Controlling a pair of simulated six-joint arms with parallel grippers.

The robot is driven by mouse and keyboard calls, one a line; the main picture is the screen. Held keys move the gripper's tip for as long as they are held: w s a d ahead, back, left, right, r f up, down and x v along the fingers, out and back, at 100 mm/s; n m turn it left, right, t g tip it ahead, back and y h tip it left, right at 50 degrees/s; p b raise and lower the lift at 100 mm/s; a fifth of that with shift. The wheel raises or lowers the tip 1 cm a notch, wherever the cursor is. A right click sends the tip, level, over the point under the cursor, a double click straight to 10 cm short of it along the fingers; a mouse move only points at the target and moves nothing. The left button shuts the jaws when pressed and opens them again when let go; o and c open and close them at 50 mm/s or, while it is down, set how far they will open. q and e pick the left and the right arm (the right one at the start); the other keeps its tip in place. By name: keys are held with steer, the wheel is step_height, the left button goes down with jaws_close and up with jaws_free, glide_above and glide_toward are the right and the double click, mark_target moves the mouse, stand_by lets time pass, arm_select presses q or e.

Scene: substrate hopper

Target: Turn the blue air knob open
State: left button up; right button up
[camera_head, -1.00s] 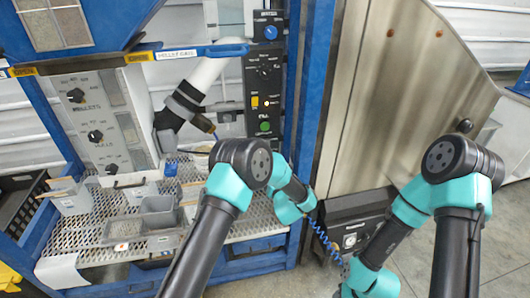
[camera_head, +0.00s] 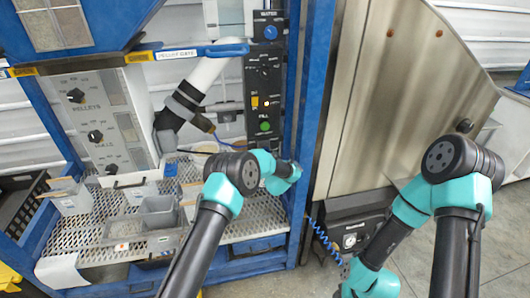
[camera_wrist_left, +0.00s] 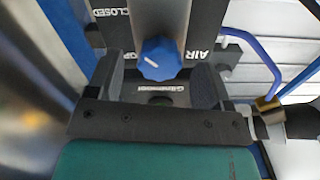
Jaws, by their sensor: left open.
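The blue air knob (camera_wrist_left: 160,60) shows in the left wrist view on a dark panel, beside the printed words AIR and CLOSED. A short white mark on it slants toward the upper left, the side of CLOSED. My left gripper (camera_wrist_left: 158,76) is open, one dark finger on each side of the knob, with visible gaps on both sides. I cannot tell how deep the fingers reach. In the head view my left arm hides its own fingers and the air knob cannot be made out.
The black control panel (camera_head: 263,85) carries another blue knob (camera_head: 270,32) at its top and a green button (camera_head: 265,126). A blue frame post (camera_head: 311,100) stands to its right, beside a steel hopper (camera_head: 395,90). Grey bins (camera_head: 160,212) sit on the perforated shelf at left.

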arm_select(q)
steer(key=shift+x, duration=1.75)
steer(key=c, duration=0.9)
steer(key=shift+c, duration=0.2)
